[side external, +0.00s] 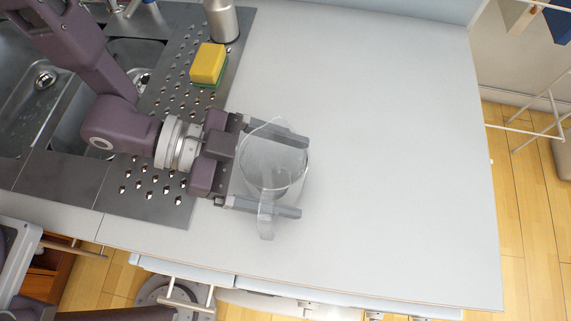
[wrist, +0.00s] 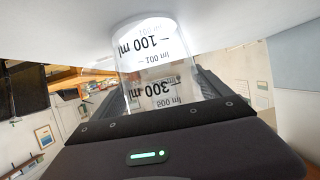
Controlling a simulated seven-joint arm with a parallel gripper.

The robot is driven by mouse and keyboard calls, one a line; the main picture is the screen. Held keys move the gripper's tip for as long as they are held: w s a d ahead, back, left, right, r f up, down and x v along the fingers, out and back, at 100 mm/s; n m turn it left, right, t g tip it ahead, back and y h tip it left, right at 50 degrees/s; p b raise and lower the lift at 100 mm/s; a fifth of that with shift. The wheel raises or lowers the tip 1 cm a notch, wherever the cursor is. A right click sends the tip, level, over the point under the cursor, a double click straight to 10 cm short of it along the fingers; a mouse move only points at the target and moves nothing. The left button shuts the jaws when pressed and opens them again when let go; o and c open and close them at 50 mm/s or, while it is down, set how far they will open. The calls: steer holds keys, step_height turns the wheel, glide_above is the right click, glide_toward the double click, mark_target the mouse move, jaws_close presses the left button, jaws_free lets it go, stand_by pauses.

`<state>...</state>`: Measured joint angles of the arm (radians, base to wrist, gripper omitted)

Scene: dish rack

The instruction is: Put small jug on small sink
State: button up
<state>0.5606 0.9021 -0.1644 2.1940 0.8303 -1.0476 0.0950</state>
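The small jug (side external: 272,168) is clear, with a handle pointing toward the bottom of the side view. It appears to stand upright on the pale counter. In the wrist view the jug (wrist: 158,62) shows dark volume markings and appears inverted. My gripper (side external: 284,173) reaches around it from the left, with one finger on each side. The fingers are wide apart and look open; whether either touches the glass is unclear. The sink basin nearer the drainboard (side external: 72,132), apparently the small sink, lies left of my gripper, partly hidden by my arm.
A perforated metal drainboard (side external: 158,187) lies between the sink and the counter (side external: 400,150). A yellow and green sponge (side external: 208,64) and a metal cylinder (side external: 222,20) are at its upper end. Another basin (side external: 35,85) is at far left. The counter right of the jug is clear.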

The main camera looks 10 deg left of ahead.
steer(key=shift+o, duration=0.7)
